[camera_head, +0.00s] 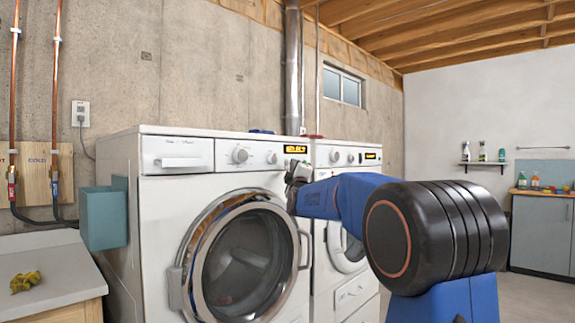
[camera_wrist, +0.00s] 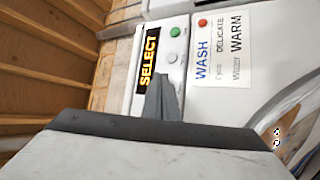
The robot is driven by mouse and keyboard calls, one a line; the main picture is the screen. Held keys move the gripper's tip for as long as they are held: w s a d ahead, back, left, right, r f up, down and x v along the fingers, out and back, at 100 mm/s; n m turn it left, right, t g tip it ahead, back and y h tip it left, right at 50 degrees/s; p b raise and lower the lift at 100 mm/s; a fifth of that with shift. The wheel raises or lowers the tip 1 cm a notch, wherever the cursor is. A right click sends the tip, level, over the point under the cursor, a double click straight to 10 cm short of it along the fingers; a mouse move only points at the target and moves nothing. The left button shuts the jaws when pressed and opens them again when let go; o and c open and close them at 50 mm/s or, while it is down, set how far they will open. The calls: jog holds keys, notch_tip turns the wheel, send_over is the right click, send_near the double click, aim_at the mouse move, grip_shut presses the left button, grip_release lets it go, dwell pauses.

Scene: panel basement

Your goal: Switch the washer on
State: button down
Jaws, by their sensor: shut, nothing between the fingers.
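The washer (camera_head: 155,225) is a white front-loader at the left, with a round glass door (camera_head: 245,262). I cannot tell whether the door is fully closed. Its lit display (camera_head: 296,149) reads SELECT in orange in the wrist view (camera_wrist: 149,61). Beside the display are a green button (camera_wrist: 175,31) and a pale button (camera_wrist: 172,59). A red button (camera_wrist: 203,22) is farther right. My gripper (camera_wrist: 163,82) is shut and empty, its tips in front of the panel near the pale button. I cannot tell whether they touch. My gripper also shows in the head view (camera_head: 294,166), below the display.
A label (camera_wrist: 222,45) beside the buttons reads WASH, DELICATE, WARM. A second white machine (camera_head: 345,290) with a lit display stands to the right, partly behind my arm. A teal bin (camera_head: 104,216) hangs on the washer's left side. A counter (camera_head: 50,275) holds a yellow cloth (camera_head: 26,281).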

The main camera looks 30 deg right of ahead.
jog(key=shift+s+d, duration=0.35)
jog(key=shift+s, duration=0.6)
jog(key=shift+s+d, duration=0.35)
jog(key=shift+s, duration=0.55)
jog(key=shift+s+d, duration=0.35)
jog(key=shift+s, duration=0.6)
jog(key=shift+a, duration=0.1)
jog(key=s+a+f+m+g+y, duration=0.35)
jog(key=s+a+f, duration=0.45)
jog(key=s+f, duration=0.3)
jog(key=s+a+f+m+g+y, duration=0.25)
jog(key=s+a+f+g, duration=0.25)
jog(key=s+a+f, duration=0.6)
jog(key=s+a+f+m+g+y, duration=0.1)
jog(key=s+a+f+m+g, duration=0.2)
jog(key=s+f, duration=2.1)
jog(key=s+m+g, duration=0.1)
jog(key=s+g, duration=0.2)
jog(key=g, duration=0.2)
jog(key=shift+s+f+y, duration=0.15)
jog(key=shift+f+y, duration=0.15)
jog(key=shift+y, duration=0.1)
jog(key=c, duration=2.5)
grip_release()
